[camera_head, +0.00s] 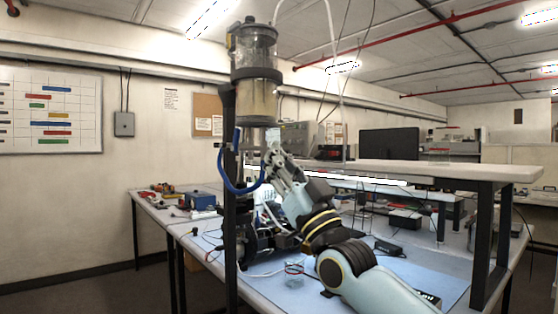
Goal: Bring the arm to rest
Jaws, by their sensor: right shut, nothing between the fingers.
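My right arm comes in from the lower right and reaches up over the workbench. My right gripper (274,148) is shut and empty, pointing up just below the sealed cylinder (257,92). The cylinder is clear with a metal lower part, and is held upright on a dark post (229,140). A blue hose (223,168) loops beside the post, left of the gripper. I cannot tell whether the gripper touches the cylinder's underside. My left gripper is not in view.
The workbench has a blue mat (415,274) with cables and small devices on it. A raised shelf (440,170) on dark legs stands at the right. A side bench (160,211) at left holds a blue box (200,200) and tools.

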